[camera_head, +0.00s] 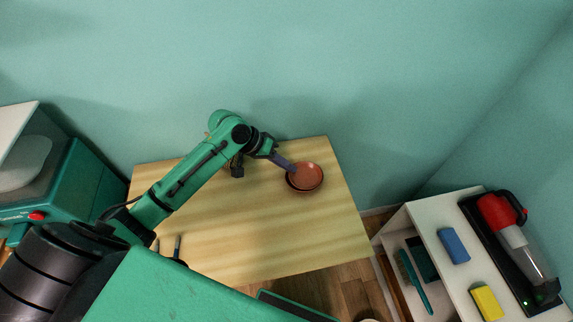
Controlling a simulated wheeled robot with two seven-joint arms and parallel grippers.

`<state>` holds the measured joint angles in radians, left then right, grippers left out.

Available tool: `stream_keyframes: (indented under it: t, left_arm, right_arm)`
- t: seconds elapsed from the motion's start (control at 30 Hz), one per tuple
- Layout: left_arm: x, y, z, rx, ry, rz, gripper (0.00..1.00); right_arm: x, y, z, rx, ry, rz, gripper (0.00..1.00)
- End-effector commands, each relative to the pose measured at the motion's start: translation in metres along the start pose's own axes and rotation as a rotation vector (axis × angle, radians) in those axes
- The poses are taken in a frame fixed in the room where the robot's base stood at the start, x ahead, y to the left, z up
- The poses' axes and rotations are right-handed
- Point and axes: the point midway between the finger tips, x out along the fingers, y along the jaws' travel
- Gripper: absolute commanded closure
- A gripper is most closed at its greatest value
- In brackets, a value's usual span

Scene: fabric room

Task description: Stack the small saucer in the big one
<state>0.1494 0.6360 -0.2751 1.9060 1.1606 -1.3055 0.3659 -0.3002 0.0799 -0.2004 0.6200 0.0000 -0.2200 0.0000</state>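A reddish-brown saucer (308,175) is near the right end of the wooden table. A second, darker rim (303,191) shows along its lower left edge, so the small saucer appears to be in or just over the big one; I cannot tell whether they touch. My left gripper (285,163) reaches in from the left, with its fingertips at the upper left rim of the saucers. Its finger gap is too small to make out. Two dark prongs (177,246) at the table's lower left may be my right gripper, mostly hidden behind a green link.
The wooden table (240,225) is mostly clear in the middle. A white shelf (438,235) at the right holds a blue block (453,245), a yellow block (487,302) and a red handheld appliance (497,215). A green machine (75,190) stands at the left.

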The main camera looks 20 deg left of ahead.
Motion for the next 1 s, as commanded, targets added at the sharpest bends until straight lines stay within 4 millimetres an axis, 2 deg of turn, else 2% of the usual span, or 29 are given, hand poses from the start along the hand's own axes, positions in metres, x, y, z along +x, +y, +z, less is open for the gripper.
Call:
stream_keyframes:
  t: [0.33, 0.43, 0.57, 0.8, 0.9, 1.0]
  left_arm:
    - [0.001, -0.002, 0.003, -0.004, -0.008, -0.004, 0.83]
    - [-0.006, -0.003, 0.002, -0.005, -0.008, -0.005, 0.83]
    - [-0.033, -0.003, 0.002, -0.002, -0.005, -0.008, 0.83]
    - [-0.097, -0.003, 0.001, -0.003, -0.004, -0.005, 0.83]
    - [-0.113, -0.002, 0.001, -0.002, -0.004, -0.003, 0.83]
    - [-0.119, -0.001, 0.001, -0.002, -0.006, -0.002, 0.83]
  right_arm:
    - [0.001, 0.0, 0.001, 0.0, -0.001, 0.001, 0.6]
    - [0.002, 0.0, 0.001, 0.0, -0.001, 0.001, 0.6]
    - [0.006, 0.001, 0.001, 0.001, -0.001, 0.001, 0.6]
    - [0.013, 0.001, 0.002, 0.001, -0.001, 0.001, 0.6]
    - [0.014, 0.0, 0.002, 0.001, -0.001, 0.001, 0.6]
    - [0.014, 0.0, 0.002, 0.0, 0.0, 0.001, 0.6]
